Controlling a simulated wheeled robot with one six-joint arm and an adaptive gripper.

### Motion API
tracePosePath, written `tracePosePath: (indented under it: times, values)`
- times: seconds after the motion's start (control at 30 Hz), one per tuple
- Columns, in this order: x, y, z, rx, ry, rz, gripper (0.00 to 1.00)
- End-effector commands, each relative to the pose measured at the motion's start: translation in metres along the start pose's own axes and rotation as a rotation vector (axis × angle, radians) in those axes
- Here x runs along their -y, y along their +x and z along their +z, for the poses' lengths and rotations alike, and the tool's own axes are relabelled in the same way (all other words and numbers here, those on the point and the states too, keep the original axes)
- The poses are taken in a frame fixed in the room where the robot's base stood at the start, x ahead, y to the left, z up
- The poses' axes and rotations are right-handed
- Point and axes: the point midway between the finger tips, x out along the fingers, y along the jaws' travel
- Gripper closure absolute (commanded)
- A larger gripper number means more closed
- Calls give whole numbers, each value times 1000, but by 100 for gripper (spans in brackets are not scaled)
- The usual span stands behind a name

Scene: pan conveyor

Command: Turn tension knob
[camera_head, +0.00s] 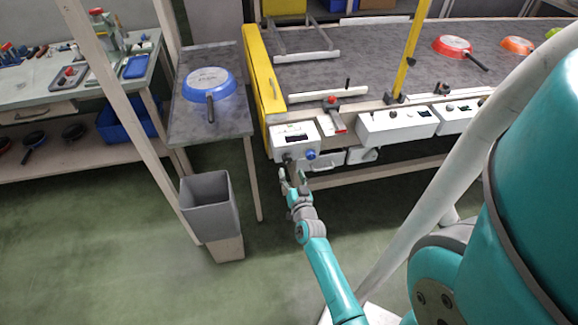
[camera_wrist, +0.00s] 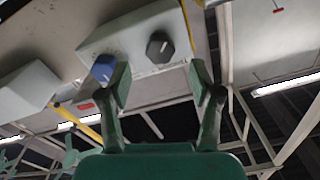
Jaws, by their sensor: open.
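A white control box (camera_head: 293,136) with a dark display sits at the left end of the conveyor's front. A blue knob (camera_head: 311,154) and a dark knob (camera_head: 287,158) stick out of its front; which one is the tension knob, I cannot tell. In the wrist view the dark hexagonal knob (camera_wrist: 160,47) lies ahead, between the lines of my fingers, and the blue knob (camera_wrist: 103,68) is beside the left finger. My gripper (camera_head: 293,175) is open and empty just below and in front of the box; it also shows in the wrist view (camera_wrist: 160,80). Contact with either knob is not visible.
More white control boxes (camera_head: 397,126) line the conveyor's front to the right. A grey bin (camera_head: 209,205) stands left of my gripper. A side table (camera_head: 190,125) holds a blue pan (camera_head: 209,82). Red and orange pans lie on the conveyor belt (camera_head: 365,60). The floor in front is clear.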

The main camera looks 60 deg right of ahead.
Motion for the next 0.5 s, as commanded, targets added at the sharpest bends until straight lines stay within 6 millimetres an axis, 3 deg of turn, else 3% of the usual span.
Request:
tracePosePath:
  times: [0.23, 0.5]
  values:
    - [0, -41, 1, 1, 0, 0, 36]
    - [0, -56, 0, 0, 0, 0, 36]
